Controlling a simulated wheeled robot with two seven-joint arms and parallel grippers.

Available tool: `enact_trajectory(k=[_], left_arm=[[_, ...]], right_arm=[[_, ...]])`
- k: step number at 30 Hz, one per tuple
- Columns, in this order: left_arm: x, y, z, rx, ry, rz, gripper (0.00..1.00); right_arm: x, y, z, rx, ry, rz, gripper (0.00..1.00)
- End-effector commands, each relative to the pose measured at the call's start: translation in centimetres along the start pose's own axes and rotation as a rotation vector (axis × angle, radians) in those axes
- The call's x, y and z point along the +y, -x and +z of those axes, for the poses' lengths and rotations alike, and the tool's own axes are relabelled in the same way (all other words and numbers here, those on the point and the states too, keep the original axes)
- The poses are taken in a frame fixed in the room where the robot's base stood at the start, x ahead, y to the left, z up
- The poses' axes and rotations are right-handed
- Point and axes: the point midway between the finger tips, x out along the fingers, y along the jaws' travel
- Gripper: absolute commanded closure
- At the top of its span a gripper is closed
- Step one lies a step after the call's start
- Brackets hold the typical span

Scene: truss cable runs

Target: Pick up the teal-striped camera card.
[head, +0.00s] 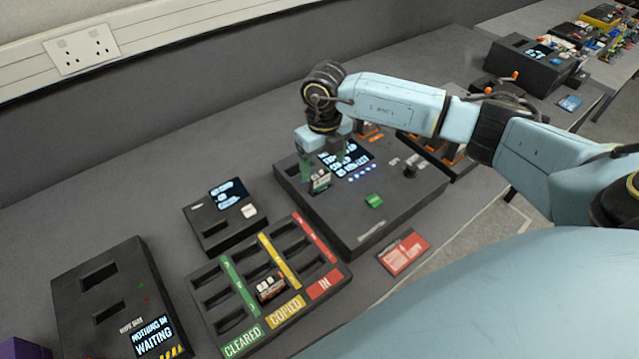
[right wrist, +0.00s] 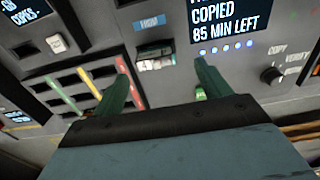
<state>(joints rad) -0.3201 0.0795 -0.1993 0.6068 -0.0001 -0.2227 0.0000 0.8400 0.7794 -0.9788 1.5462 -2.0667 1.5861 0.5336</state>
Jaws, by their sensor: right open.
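A small card with white blocks on top (head: 320,182) stands in a slot at the left of the large black copier unit (head: 400,205). It also shows in the right wrist view (right wrist: 155,61), below a blue label; its stripe is too small to read surely as teal. My right gripper (head: 321,163) is open, its green fingers pointing down over the slot. In the right wrist view the fingertips (right wrist: 160,62) lie either side of the card, apart from each other, with nothing clamped. My left gripper is not in view.
A sorting tray (head: 208,291) with green, yellow and red strips holds another card (head: 270,287) in its middle column. A small screen unit (head: 215,238), a "nothing in waiting" box (head: 100,325) and a red tag (head: 403,253) lie around. Grey desk is free behind.

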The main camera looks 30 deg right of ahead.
Motion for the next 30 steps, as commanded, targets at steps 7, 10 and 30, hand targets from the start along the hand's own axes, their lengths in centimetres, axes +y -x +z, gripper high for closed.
enact_trajectory(k=[7,10,30], left_arm=[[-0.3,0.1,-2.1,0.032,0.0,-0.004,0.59],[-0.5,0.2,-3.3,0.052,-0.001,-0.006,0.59],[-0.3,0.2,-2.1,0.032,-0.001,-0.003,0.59]], right_arm=[[0.2,-1.9,0.0,0.002,0.001,0.001,0.24],[0.5,-3.5,0.1,0.004,0.001,0.001,0.24],[0.6,-6.3,0.3,0.0,0.002,0.001,0.47]])
